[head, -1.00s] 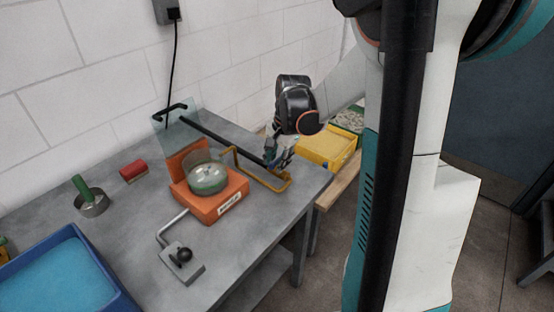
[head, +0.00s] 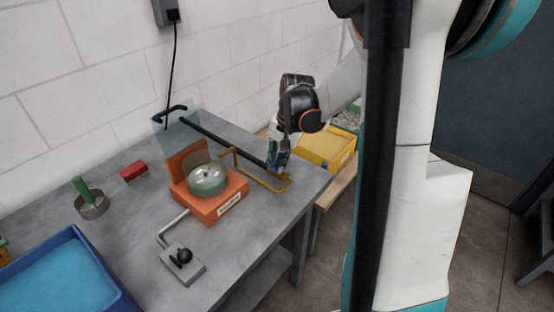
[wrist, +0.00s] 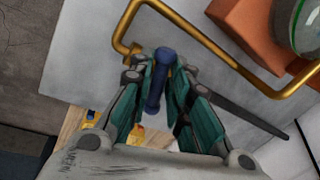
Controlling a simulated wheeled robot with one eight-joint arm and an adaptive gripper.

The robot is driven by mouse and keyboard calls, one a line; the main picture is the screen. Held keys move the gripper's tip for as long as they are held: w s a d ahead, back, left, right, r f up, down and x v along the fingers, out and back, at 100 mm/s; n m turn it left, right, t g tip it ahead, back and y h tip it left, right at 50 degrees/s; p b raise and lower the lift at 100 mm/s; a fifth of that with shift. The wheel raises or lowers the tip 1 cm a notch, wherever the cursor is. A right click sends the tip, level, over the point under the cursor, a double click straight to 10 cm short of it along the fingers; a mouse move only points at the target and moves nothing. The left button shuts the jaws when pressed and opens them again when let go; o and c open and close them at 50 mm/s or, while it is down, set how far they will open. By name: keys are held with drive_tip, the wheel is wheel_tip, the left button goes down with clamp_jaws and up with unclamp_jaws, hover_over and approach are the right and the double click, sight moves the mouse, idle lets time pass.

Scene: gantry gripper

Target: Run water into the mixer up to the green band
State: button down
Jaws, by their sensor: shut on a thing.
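The orange mixer (head: 222,207) stands on the grey bench with a round clear bowl (head: 208,170) on it. A green band (head: 209,187) runs around the lower part of the bowl. I cannot make out a water level. A brass pipe (head: 262,181) runs from beside the bowl to the bench's right side; it also crosses the wrist view (wrist: 203,43). My gripper (head: 279,161) is at the pipe's right end. In the wrist view its teal fingers (wrist: 160,77) are shut on a small blue handle (wrist: 158,80) beside the pipe.
A black bar (head: 223,142) lies behind the mixer. A grey box with a black knob (head: 183,258) is in front. A blue tray (head: 60,275), a metal cup (head: 92,209) and a red block (head: 133,171) are at left. A yellow bin (head: 325,150) stands beyond the bench's right end.

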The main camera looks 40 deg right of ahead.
drive_tip(key=shift+d+n, duration=0.1)
drive_tip(key=shift+n, duration=0.9)
drive_tip(key=c, duration=1.6)
unclamp_jaws()
drive_tip(key=shift+s+r, duration=0.1)
wheel_tip(320, 180, up, 12)
drive_tip(key=s+d, duration=0.1)
drive_tip(key=shift+s+d+f, duration=0.2)
drive_tip(key=shift+s+d, duration=0.1)
drive_tip(key=shift+d, duration=0.05)
